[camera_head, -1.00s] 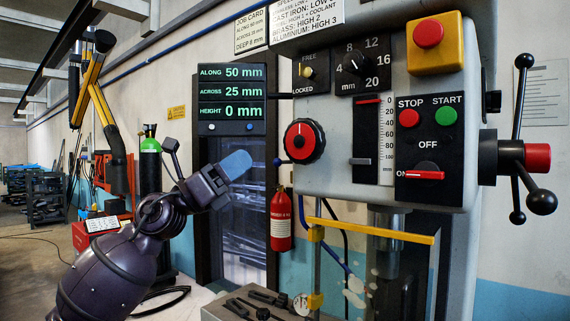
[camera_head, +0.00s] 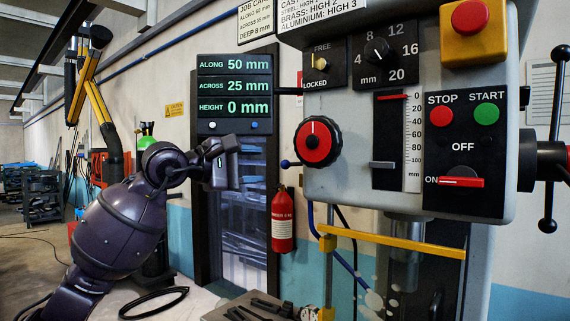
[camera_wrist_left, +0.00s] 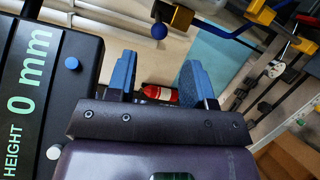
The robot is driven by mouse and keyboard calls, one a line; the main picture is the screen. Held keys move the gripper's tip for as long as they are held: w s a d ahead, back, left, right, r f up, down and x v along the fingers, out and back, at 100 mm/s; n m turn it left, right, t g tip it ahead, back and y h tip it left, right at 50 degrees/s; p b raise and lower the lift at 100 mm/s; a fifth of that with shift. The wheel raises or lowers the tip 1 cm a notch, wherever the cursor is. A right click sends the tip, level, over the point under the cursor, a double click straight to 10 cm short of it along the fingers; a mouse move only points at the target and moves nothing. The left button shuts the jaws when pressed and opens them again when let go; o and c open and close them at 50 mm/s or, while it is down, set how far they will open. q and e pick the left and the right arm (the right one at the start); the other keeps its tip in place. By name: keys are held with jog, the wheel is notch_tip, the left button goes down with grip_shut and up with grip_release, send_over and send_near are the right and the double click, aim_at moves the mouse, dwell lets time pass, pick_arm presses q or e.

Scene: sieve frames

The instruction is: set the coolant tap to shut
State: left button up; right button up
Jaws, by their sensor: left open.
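The coolant tap appears to be the small lever with a blue ball end (camera_head: 285,163) at the machine head's lower left edge. Its short stem points left, roughly level, from behind the red and black dial. In the left wrist view the blue ball (camera_wrist_left: 159,30) shows beyond the fingers, beside a brass-coloured block (camera_wrist_left: 180,14). My left gripper (camera_head: 228,165) is left of the ball and apart from it. Its two blue fingers (camera_wrist_left: 160,82) are spread with nothing between them. The tap's shut mark is not readable. My right gripper is not in view.
The red and black dial (camera_head: 317,142) is just right of the ball. The readout panel (camera_head: 234,95) is behind and above my gripper. A red fire extinguisher (camera_head: 282,220) hangs below. A yellow bar (camera_head: 392,241) crosses under the machine head.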

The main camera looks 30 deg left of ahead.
aim_at(285, 164)
pick_arm(q)
jog(key=p+x, duration=0.1)
jog(key=x, duration=0.6)
jog(key=shift+w+d, duration=0.25)
jog(key=shift+w, duration=0.2)
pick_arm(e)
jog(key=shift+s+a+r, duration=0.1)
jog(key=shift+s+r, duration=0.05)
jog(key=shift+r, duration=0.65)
pick_arm(q)
grip_shut()
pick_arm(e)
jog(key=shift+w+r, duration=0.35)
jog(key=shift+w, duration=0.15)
